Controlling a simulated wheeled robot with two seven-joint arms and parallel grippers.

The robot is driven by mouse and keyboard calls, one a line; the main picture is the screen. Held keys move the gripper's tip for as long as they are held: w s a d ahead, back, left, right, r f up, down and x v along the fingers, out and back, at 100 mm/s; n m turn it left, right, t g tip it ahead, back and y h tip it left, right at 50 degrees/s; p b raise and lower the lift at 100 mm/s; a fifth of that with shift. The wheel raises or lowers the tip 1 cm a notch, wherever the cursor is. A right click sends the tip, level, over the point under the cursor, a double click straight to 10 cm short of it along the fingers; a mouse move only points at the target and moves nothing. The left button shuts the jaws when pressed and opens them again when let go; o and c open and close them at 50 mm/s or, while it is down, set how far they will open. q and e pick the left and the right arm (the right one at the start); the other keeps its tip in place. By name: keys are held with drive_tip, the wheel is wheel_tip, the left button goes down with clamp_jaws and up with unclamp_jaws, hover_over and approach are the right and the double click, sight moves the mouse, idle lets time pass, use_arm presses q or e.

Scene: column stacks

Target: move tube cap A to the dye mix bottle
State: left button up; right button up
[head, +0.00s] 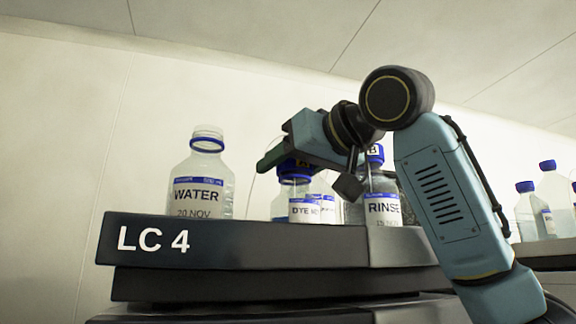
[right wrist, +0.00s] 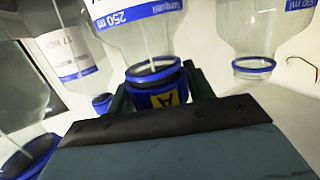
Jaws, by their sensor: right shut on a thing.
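The blue tube cap A (head: 293,169) is between the fingers of my right gripper (head: 285,160), which is shut on it. In the right wrist view the cap (right wrist: 167,99) shows its yellow A label, with a dark finger on each side. The dye mix bottle (head: 302,211) stands on the LC 4 unit, right below the cap. In the wrist view the cap sits at the bottle's neck ring (right wrist: 153,73); I cannot tell whether it rests on it. My left gripper is not in view.
The WATER bottle (head: 199,190) stands left, its mouth uncapped. The RINSE bottle (head: 384,209) with cap B (head: 375,152) stands close on the right, partly behind my arm. The LC 4 unit (head: 260,243) carries them. More blue-capped bottles (head: 556,200) stand at far right.

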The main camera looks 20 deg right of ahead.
drive_tip(key=o, duration=1)
drive_tip(key=shift+o, duration=0.2)
drive_tip(key=b+v, duration=0.4)
drive_tip(key=v, duration=0.9)
drive_tip(key=shift+s, duration=0.25)
